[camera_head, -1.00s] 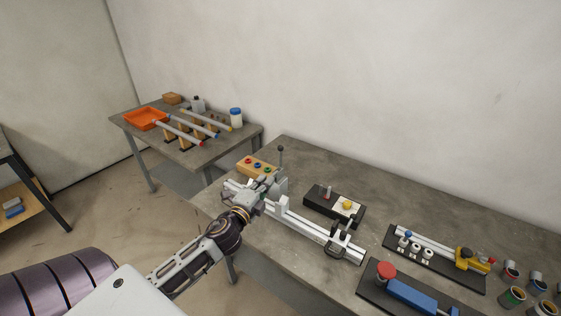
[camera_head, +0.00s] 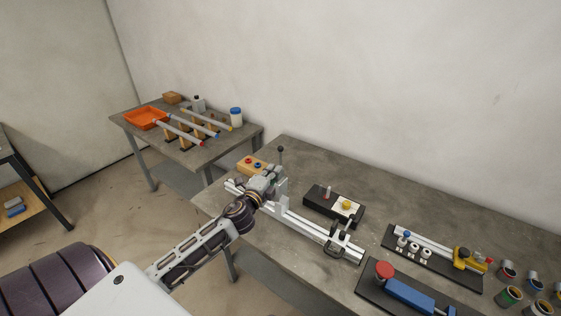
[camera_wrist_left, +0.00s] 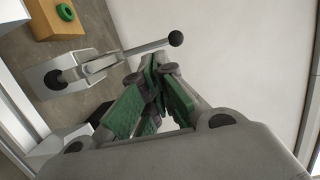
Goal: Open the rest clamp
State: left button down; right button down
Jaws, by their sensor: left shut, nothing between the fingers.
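A frame jig with a white rail (camera_head: 306,226) lies along the front edge of the bench. At its left end stands a clamp lever with a black ball knob (camera_head: 281,150). In the left wrist view the grey lever (camera_wrist_left: 125,54) reaches from a pivot block (camera_wrist_left: 62,76) to its black knob (camera_wrist_left: 176,38). My left gripper (camera_head: 274,172) is at this end of the jig and hides part of the clamp. Its green-padded fingers (camera_wrist_left: 153,82) are shut and empty, close beside the lever; whether they touch it I cannot tell. My right gripper is out of view.
A wooden block with coloured rings (camera_head: 250,165) sits just left of the gripper. A black clamp (camera_head: 340,238) is at the rail's right end. A black box with a yellow button (camera_head: 346,205) lies behind the rail. Other fixtures and cups fill the bench's right side.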

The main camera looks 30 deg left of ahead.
pick_arm(q)
jog(key=w+p, duration=0.1)
jog(key=w, duration=0.5)
jog(key=shift+a, duration=0.35)
jog(key=shift+w+r, duration=0.25)
jog(key=shift+w, duration=0.3)
dwell(0.8)
jog(key=w+f, duration=0.2)
jog(key=w, duration=0.5)
jog(key=shift+w+d, duration=0.3)
jog(key=shift+d, duration=0.05)
dwell(0.3)
jog(key=shift+f+p, duration=0.25)
jog(key=shift+p, duration=0.45)
